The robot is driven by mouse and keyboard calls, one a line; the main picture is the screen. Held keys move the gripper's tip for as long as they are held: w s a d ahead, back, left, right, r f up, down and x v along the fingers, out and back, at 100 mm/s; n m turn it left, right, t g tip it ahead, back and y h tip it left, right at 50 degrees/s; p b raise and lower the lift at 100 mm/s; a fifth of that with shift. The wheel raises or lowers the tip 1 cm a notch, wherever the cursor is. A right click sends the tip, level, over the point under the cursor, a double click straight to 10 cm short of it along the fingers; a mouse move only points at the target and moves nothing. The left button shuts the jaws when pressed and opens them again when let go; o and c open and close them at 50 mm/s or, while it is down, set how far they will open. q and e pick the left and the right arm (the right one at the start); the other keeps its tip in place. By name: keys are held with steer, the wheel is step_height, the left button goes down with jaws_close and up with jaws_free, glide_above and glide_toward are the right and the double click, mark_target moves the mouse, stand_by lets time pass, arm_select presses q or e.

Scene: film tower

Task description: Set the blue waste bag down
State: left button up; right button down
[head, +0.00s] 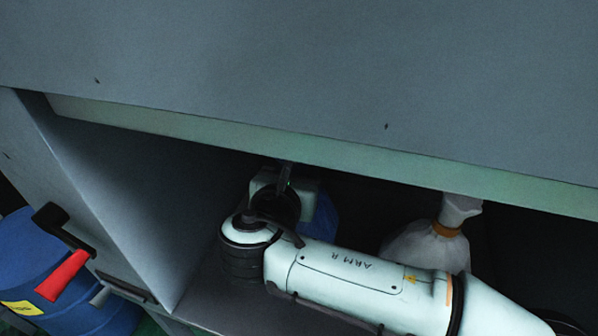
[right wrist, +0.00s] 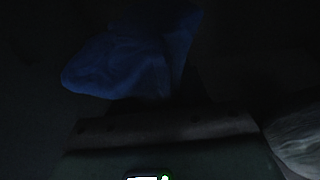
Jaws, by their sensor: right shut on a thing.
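The blue waste bag (head: 323,218) is inside the dark cabinet opening, mostly hidden behind my right wrist and arm. In the right wrist view the blue bag (right wrist: 130,62) shows dimly just beyond my right gripper. My right gripper (head: 287,180) reaches into the opening and is shut on the blue bag; its fingertips are too dark to make out. Whether the bag's bottom touches the cabinet floor cannot be seen. My left gripper is not in view.
A white bag with an orange tie (head: 430,245) stands right of my arm and also shows in the right wrist view (right wrist: 298,145). The cabinet's upper edge (head: 300,150) hangs just above my wrist. A blue drum (head: 40,270) and a red handle (head: 65,275) are at left.

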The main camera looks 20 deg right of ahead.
steer(key=c, duration=0.6)
jaws_free()
steer(key=shift+s+a+r, duration=0.15)
steer(key=shift+s+r, duration=0.05)
steer(key=shift+r, duration=0.05)
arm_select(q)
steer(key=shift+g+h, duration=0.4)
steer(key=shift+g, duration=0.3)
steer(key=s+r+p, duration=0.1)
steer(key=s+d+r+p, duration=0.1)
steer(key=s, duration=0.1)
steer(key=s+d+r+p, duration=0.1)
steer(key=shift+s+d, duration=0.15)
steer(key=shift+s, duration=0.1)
arm_select(e)
steer(key=v, duration=1.1)
steer(key=shift+s, duration=0.25)
